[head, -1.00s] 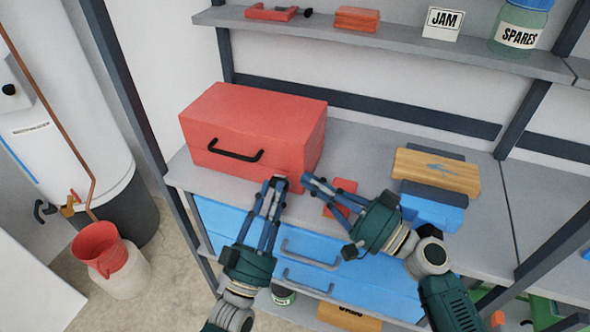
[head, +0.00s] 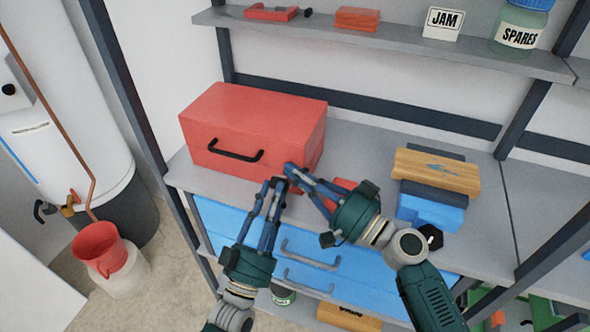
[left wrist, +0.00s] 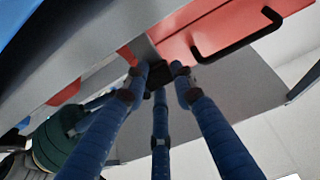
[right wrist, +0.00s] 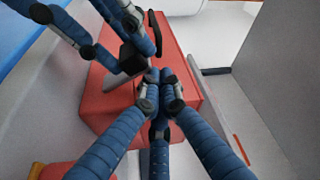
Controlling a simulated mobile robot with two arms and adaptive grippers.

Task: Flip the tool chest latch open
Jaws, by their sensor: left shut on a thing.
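The red tool chest (head: 250,115) sits closed on the grey shelf, with a black handle (head: 236,154) on its front. My left gripper (head: 275,184) is at the lower right of the chest's front. It is shut on the latch, a small grey plate (right wrist: 122,77) with a dark end, which my fingers mostly hide. My right gripper (head: 290,170) is beside it at the chest's front right corner. Its fingertips are drawn together (right wrist: 158,92) against or just over the red chest; contact cannot be told. The left wrist view shows my left fingertips (left wrist: 158,75) below the handle.
A small red object (head: 343,184) lies behind my right gripper. Blue drawers (head: 330,255) with grey handles are below the shelf. A wooden-topped block (head: 436,172) and a blue item (head: 432,208) stand to the right. A shelf (head: 400,45) runs above the chest.

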